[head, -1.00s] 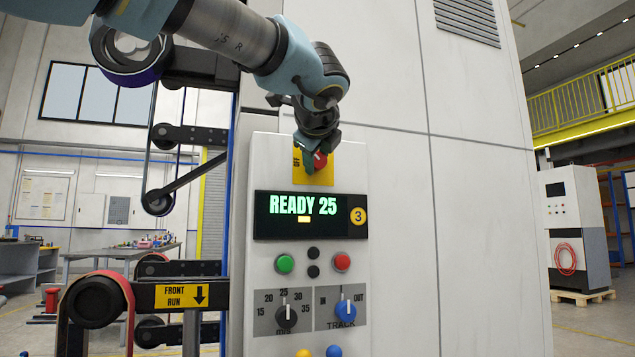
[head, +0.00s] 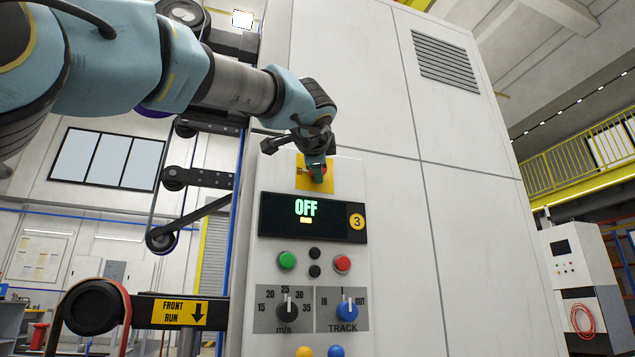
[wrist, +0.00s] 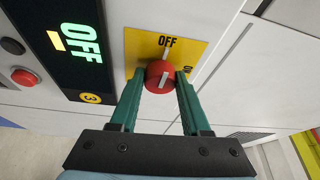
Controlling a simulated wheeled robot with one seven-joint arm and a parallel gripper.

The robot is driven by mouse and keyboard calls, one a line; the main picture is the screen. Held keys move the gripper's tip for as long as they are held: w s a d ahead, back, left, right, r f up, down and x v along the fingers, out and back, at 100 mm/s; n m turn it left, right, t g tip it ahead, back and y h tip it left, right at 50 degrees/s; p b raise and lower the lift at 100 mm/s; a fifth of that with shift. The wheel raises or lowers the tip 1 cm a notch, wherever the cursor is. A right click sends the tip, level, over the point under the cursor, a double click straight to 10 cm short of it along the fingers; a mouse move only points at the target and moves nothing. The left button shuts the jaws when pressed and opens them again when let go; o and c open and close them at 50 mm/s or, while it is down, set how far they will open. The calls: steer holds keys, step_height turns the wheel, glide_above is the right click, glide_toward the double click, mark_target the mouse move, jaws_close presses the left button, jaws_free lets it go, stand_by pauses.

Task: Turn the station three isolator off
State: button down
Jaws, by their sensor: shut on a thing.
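The red isolator knob (wrist: 160,77) sits on a yellow plate (wrist: 201,47) at the top of the station three panel (head: 348,275). My gripper (wrist: 160,82) is shut on the knob, one green finger on each side. In the wrist view the knob's white mark lines up with the line below the word OFF. In the head view my gripper (head: 317,172) covers most of the knob and part of the plate. The display (head: 300,228) below the plate reads OFF, beside a yellow badge with a 3.
A green button (head: 287,260), a red button (head: 342,263), a speed dial (head: 290,311) and a blue TRACK knob (head: 347,311) sit lower on the panel. Belt rollers (head: 92,307) stand to the left. A flat cabinet wall (head: 480,260) is to the right.

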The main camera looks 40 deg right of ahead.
steer(key=shift+f+n+b, duration=0.1)
steer(key=shift+n+b, duration=0.2)
steer(key=shift+b, duration=0.1)
steer(key=shift+c, duration=1.8)
jaws_free()
steer(key=v, duration=1)
steer(key=shift+s+a+b, duration=0.25)
steer(key=shift+s+b, duration=0.05)
steer(key=shift+f, duration=0.1)
